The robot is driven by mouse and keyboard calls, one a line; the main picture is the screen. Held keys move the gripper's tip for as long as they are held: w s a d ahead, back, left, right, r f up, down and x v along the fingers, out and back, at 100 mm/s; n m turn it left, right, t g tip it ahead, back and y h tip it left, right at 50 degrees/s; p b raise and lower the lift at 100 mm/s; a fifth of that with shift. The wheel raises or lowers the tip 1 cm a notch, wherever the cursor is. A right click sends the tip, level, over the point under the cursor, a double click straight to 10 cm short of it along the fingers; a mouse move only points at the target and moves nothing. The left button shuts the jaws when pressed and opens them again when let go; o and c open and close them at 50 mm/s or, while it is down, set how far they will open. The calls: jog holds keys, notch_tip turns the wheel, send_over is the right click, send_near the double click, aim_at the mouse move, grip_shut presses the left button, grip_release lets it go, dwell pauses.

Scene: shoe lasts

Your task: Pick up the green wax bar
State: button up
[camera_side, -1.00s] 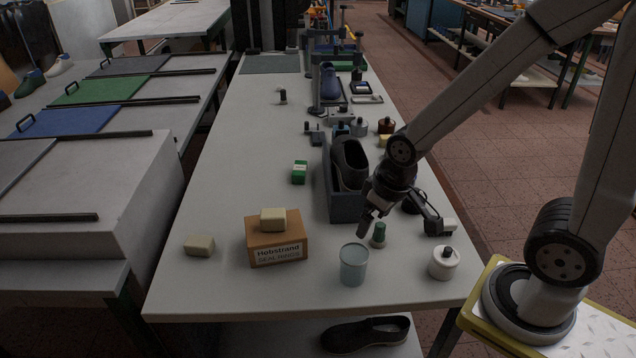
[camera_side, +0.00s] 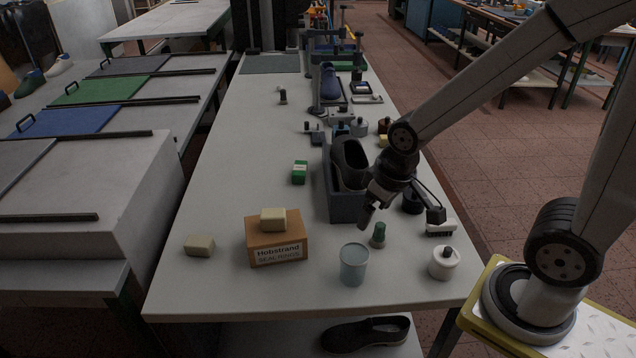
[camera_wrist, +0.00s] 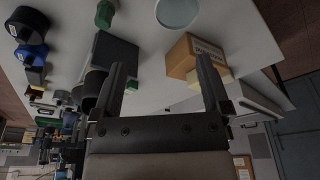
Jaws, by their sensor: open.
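The green wax bar (camera_side: 300,172), a small green block with a pale band, lies on the table left of the grey shoe crate in the side view. In the wrist view a partly hidden green patch (camera_wrist: 132,84) beside my finger looks like the same bar. My gripper (camera_side: 367,217) hangs above the table at the crate's near right corner, away from the bar. In the wrist view my gripper (camera_wrist: 160,64) has its fingers wide apart with nothing between them.
A dark shoe stands in the grey crate (camera_side: 341,207), between my gripper and the bar. A green-capped bottle (camera_side: 378,236), a cup (camera_side: 354,265) and a white jar (camera_side: 444,263) stand nearby. A cardboard box (camera_side: 276,244) carries a cream block (camera_side: 273,219). The table left of the bar is clear.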

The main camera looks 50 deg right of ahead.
jog(key=w+d+r+n+t+h, duration=0.15)
jog(key=w+d+n+h, duration=0.25)
jog(key=w+n, duration=0.6)
jog(key=w+d+n+t+h, duration=0.2)
jog(key=w+d+n+h, duration=0.15)
jog(key=w+n, duration=0.6)
jog(key=w+d+r+n+t+h, duration=0.1)
jog(key=w+d+n+t+h, duration=0.3)
jog(key=w, duration=1)
notch_tip(320, 180, down, 10)
jog(key=n+g, duration=0.2)
jog(key=shift+s+d+r+y, duration=0.15)
jog(key=shift+s+d+y, duration=0.15)
jog(key=shift+d+y, duration=0.05)
